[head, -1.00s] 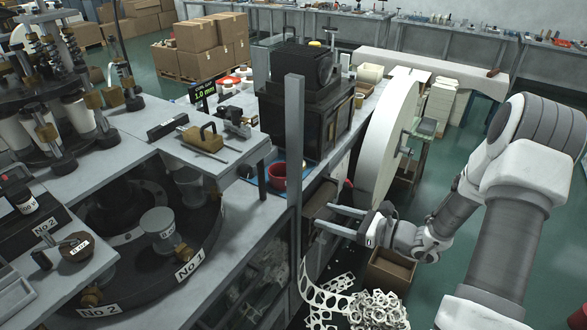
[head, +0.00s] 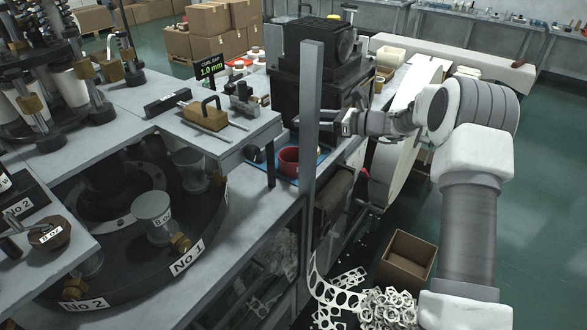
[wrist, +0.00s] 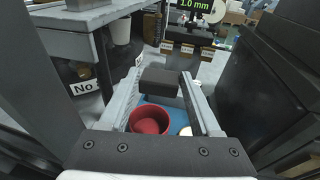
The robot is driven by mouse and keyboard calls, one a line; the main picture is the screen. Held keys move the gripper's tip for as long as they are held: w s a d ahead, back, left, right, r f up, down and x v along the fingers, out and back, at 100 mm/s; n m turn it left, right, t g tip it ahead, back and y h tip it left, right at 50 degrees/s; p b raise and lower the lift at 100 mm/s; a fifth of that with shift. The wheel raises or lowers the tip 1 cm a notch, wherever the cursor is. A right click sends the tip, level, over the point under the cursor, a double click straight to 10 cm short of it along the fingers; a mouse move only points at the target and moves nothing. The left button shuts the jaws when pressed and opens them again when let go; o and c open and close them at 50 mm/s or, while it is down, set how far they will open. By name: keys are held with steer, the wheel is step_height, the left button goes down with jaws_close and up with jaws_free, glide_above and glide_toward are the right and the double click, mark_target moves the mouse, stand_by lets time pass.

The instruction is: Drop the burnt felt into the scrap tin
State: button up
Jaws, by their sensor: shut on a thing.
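My gripper (wrist: 164,80) is shut on a dark grey block, which looks like the burnt felt (wrist: 172,83), between its fingertips in the wrist view. A round, open red tin (wrist: 134,116) shows below and nearer in that view, on a blue tray (wrist: 160,100); its inside is red. In the head view the red tin (head: 288,166) stands on the blue tray (head: 310,163) at the bench edge. My gripper (head: 318,122) is above and a little right of it there. The grey post hides part of the fingers and the felt.
A grey upright post (head: 309,190) stands just in front of the tin. A black boxy machine (head: 305,75) rises behind it. A small white round thing (wrist: 186,131) lies by the tin. A cardboard box (head: 405,262) stands on the floor at right.

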steer(key=shift+w+a+r, duration=0.15)
steer(key=shift+w+a, duration=0.1)
steer(key=shift+a, duration=0.1)
steer(key=shift+f+b, duration=2)
steer(key=shift+f, duration=0.9)
steer(key=o, duration=1.4)
steer(key=shift+d, duration=0.15)
steer(key=v, duration=1.7)
steer(key=shift+d+r, duration=0.1)
